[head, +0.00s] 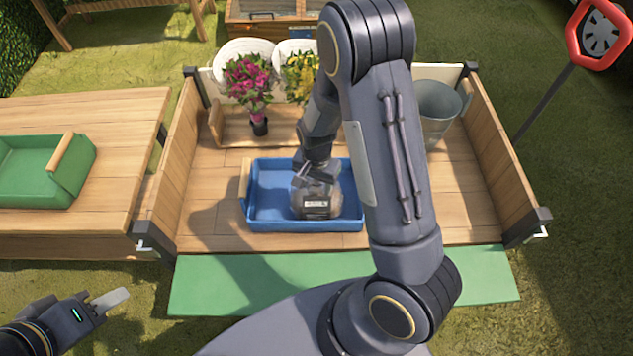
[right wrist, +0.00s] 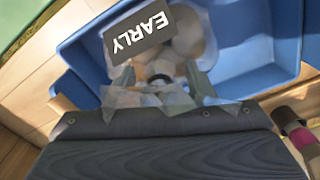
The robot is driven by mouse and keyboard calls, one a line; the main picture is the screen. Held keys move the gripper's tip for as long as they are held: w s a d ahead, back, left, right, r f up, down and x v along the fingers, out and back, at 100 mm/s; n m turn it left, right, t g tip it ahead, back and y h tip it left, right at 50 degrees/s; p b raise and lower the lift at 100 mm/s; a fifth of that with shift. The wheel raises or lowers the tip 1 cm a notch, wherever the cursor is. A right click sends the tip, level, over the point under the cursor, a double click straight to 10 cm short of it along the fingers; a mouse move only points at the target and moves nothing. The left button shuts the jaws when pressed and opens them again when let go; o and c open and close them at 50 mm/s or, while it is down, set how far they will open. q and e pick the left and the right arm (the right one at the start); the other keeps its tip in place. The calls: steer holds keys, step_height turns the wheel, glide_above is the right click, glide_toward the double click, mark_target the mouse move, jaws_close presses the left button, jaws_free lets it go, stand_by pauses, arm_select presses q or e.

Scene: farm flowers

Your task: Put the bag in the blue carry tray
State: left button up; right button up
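The blue carry tray (head: 265,215) sits on the wooden cart bed, with a wooden handle at its left end. The clear bag (head: 317,200) of round brownish items is inside the tray's right half and looks upright. Its dark label reads EARLY in the right wrist view (right wrist: 140,38). My right gripper (head: 313,178) is over the bag; in the right wrist view its fingers (right wrist: 160,78) stand apart on either side of the bag's tied neck, with gaps showing. My arm hides the tray's right end in the head view. My left gripper (head: 108,300) is away at lower left; its opening is unclear.
A green carry tray (head: 35,170) stands on the left table. Behind the blue tray are a wooden carrier (head: 225,128), pink flowers (head: 252,80) and yellow flowers (head: 300,75). A metal bucket (head: 437,110) is at back right. Cart walls rise at both sides.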

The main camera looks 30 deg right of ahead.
steer(key=shift+r, duration=0.25)
step_height(320, 180, up, 12)
steer(key=p, duration=0.2)
steer(key=shift+f+p, duration=0.1)
steer(key=shift+p, duration=0.25)
steer(key=s+a+r+n+t+y, duration=0.1)
steer(key=s+r+n+t+y, duration=0.1)
steer(key=s+r+n, duration=0.2)
steer(key=s+a+r+n+t+y, duration=0.1)
steer(key=s+a+r+n+t, duration=0.1)
steer(key=s+r, duration=0.9)
steer(key=s+n+t, duration=0.1)
steer(key=s+n, duration=0.1)
steer(key=s, duration=0.1)
steer(key=shift+s+t+y, duration=0.25)
steer(key=shift+t+y, duration=0.05)
steer(key=shift+y, duration=0.1)
steer(key=shift+r, duration=0.2)
